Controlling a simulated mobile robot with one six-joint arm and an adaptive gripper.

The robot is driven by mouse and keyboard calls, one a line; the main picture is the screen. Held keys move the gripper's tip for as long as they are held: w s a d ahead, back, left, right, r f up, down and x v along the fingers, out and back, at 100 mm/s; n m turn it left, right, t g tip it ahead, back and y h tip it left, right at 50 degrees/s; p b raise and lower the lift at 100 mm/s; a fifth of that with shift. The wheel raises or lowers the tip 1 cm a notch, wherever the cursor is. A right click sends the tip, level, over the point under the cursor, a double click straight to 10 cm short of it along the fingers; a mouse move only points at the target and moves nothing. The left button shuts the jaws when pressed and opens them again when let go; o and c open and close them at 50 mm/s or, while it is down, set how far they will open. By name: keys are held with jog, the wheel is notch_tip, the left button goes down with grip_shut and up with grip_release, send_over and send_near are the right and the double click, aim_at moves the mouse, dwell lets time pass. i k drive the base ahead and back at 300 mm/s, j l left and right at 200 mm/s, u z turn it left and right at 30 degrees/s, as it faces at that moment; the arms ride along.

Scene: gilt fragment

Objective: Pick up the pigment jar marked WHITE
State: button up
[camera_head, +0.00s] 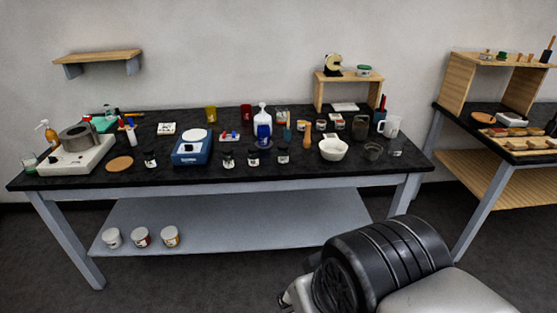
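Several small dark-lidded jars with white labels stand along the front of the black-topped table: one jar (150,160) at the left, one jar (228,161) right of the blue scale, another jar (253,158) beside it, and a jar (283,155) further right. Their labels are too small to read, so I cannot tell which is marked WHITE. My gripper is not in view; only a black and grey part of my arm shows at the bottom right.
The table (80,183) also holds a blue scale (192,148), a hot plate (75,158), a blue-filled bottle (263,128), a white mortar (333,149) and a mug (389,126). Three tubs stand on the lower shelf (240,225). A second table (500,150) stands right.

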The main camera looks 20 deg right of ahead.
aim_at(228, 155)
jog(key=i+j+z, duration=0.15)
jog(key=i, duration=0.5)
jog(key=i+j+z, duration=0.2)
jog(key=i+j, duration=0.25)
jog(key=i, duration=0.15)
jog(key=i+j+z, duration=0.15)
jog(key=i+j, duration=0.25)
jog(key=i, duration=0.2)
